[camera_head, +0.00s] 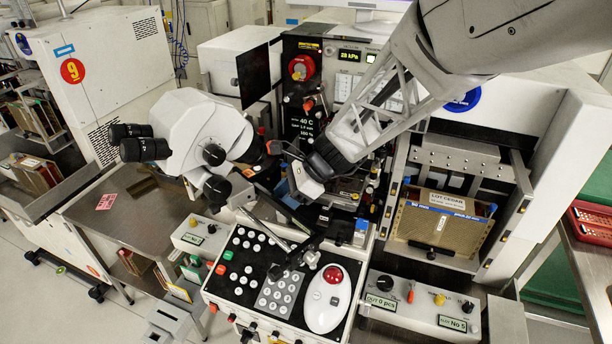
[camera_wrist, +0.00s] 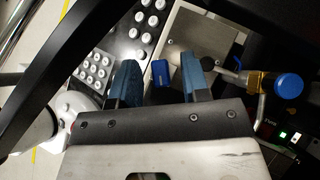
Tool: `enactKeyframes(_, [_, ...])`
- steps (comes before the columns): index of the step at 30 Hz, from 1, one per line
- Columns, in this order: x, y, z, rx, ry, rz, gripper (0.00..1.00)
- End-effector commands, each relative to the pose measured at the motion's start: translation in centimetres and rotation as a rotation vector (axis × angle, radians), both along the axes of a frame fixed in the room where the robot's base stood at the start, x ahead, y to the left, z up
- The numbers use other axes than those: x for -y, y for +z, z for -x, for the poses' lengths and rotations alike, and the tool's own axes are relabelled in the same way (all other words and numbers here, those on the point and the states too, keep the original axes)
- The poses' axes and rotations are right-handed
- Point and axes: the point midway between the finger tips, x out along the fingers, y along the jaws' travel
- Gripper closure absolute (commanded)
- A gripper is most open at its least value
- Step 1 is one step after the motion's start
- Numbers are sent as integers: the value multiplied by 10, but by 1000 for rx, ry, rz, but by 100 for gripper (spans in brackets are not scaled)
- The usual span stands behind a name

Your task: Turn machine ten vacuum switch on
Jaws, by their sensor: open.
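The machine (camera_head: 545,125) in front of me bears a round blue badge, partly hidden by my arm, with its number unreadable. Its front panel has a green display reading 28 kPa (camera_head: 350,56). I cannot tell which control is the vacuum switch. The wrist view shows a small lit green switch (camera_wrist: 284,134) at right and a blue round knob (camera_wrist: 288,87) on a brass fitting. My gripper (camera_wrist: 160,78) is open and empty, its two blue-padded fingers pointing over the work area. A small blue block (camera_wrist: 161,72) shows between the fingers; contact cannot be judged.
A keypad console (camera_head: 275,295) with a trackball (camera_head: 327,298) stands in front. A binocular microscope (camera_head: 200,130) crowds the left side. A lot magazine (camera_head: 440,222) sits at right. A red emergency button (camera_head: 301,67) is on the panel. Machine 9 (camera_head: 105,75) is at far left.

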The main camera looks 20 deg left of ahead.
Motion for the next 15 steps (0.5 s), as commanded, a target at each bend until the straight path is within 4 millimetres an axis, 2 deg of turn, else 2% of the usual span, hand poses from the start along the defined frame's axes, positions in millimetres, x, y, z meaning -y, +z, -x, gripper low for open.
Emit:
enactKeyframes(3, [0, 0, 0, 0, 0, 0, 59])
enactKeyframes(11, [0, 0, 0, 0, 0, 0, 99])
enactKeyframes(15, [0, 0, 0, 1, 4, 0, 100])
